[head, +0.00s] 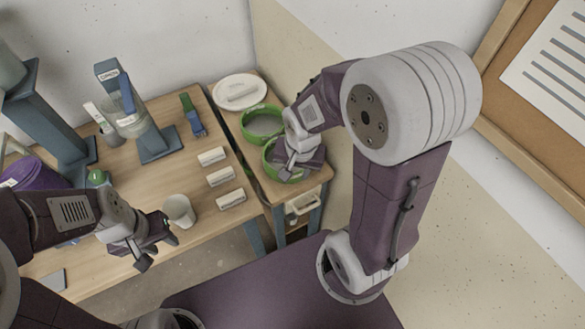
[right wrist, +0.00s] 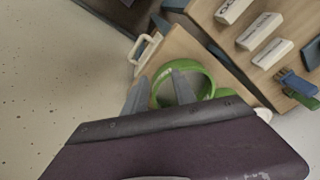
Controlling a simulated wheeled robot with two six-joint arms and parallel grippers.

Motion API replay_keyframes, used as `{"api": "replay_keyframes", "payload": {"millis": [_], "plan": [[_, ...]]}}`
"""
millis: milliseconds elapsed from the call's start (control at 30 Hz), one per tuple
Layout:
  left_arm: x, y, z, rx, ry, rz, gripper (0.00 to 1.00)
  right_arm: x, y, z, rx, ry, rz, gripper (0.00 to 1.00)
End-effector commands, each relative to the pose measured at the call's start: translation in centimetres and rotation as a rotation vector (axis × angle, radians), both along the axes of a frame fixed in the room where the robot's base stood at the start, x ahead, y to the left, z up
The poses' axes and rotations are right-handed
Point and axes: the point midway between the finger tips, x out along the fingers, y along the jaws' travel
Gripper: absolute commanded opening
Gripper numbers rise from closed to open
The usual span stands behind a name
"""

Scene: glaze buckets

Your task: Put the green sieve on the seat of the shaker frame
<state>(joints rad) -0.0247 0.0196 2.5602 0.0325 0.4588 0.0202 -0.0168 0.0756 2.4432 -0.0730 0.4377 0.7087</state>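Two green sieves stand on the small side table: the farther green sieve (head: 262,122) is in plain view, the nearer green sieve (head: 270,165) is partly covered by my right gripper. My right gripper (head: 290,172) is low over the nearer one. In the right wrist view a green rim (right wrist: 200,68) shows between and behind the two fingers (right wrist: 161,88), which are apart. I cannot tell whether they touch it. A blue stand (head: 155,140) with a clear vessel, possibly the shaker frame, is on the main table. My left gripper (head: 158,247) is open and empty near the white cup.
A white plate (head: 240,92) lies behind the sieves. Several white labelled blocks (head: 220,177) line the main table's right side.

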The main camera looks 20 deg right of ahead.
Motion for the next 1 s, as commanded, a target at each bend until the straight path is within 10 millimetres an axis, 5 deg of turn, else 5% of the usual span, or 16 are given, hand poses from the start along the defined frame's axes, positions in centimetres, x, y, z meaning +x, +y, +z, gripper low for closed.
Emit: {"api": "replay_keyframes", "payload": {"millis": [100,200,1000], "plan": [[0.0,0.0,3.6,0.0,-0.001,0.0,0.36,4.9,-2.5,1.5,0.011,-0.009,-0.356,0.32],[0.0,0.0,5.4,0.0,-0.001,0.0,0.36,6.5,-4.6,0.3,-0.007,0.026,-0.454,0.32],[0.0,0.0,5.7,0.0,-0.001,0.0,0.36,5.6,-6.0,-8.1,-0.022,0.103,-0.475,0.32]]}}
